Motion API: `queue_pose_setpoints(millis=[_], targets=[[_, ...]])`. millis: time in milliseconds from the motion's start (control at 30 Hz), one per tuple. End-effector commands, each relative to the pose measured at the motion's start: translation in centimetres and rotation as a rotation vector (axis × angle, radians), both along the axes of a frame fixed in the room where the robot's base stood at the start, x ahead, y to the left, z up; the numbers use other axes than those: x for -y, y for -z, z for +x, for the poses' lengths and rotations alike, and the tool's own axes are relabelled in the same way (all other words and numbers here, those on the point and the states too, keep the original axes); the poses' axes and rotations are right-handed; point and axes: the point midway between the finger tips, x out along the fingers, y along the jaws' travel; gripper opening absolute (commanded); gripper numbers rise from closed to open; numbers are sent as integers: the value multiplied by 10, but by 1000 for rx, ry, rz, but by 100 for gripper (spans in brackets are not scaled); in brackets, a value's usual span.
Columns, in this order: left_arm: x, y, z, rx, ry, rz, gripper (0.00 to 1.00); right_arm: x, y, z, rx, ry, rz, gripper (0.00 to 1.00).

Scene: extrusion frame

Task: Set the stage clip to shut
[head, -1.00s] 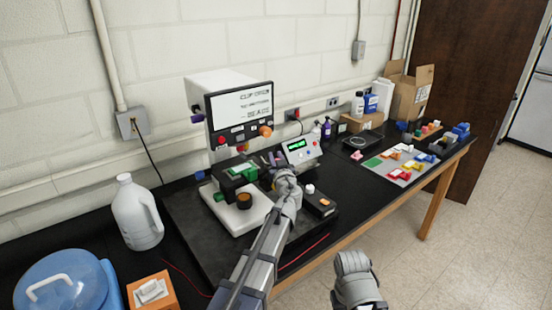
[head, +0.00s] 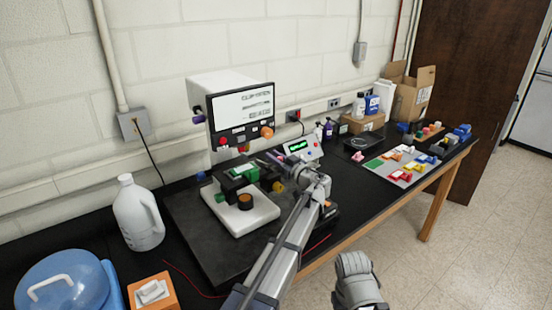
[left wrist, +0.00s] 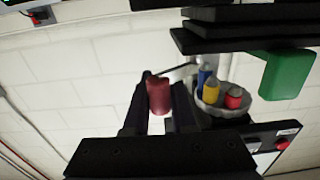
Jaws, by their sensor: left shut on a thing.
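A white-based stage device (head: 262,212) with black and green parts (head: 243,172) stands on the dark mat in the head view. The green part (left wrist: 285,75) also shows at the upper right of the left wrist view. In the left wrist view, my left gripper (left wrist: 158,108) is shut on a dark red cylindrical grip (left wrist: 158,94), with a thin rod running beside it. My left gripper (head: 285,166) is right of the green parts in the head view, its fingers small and partly hidden. My right gripper (head: 355,272) is low in front of the bench; its fingers cannot be made out.
A monitor box (head: 240,110) stands behind the device, with a small green-display unit (head: 300,148) to its right. A cup (left wrist: 220,98) holds coloured pieces in the left wrist view. A white jug (head: 137,212) stands left; a tray (head: 402,165) of coloured parts lies right.

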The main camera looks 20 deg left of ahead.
Motion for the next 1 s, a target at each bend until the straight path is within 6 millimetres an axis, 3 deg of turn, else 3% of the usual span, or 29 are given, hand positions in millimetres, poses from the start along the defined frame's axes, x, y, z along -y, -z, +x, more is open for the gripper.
queue_pose_setpoints(millis=[33,500,1000], targets=[[1,0,8,0,-42,0,0,0,0,0,0,0,0,50],[-14,0,9,0,-420,0,0,0,0,0,0,0,0,50],[-21,0,5,0,-576,1,0,0,0,0,0,0,0,50]])
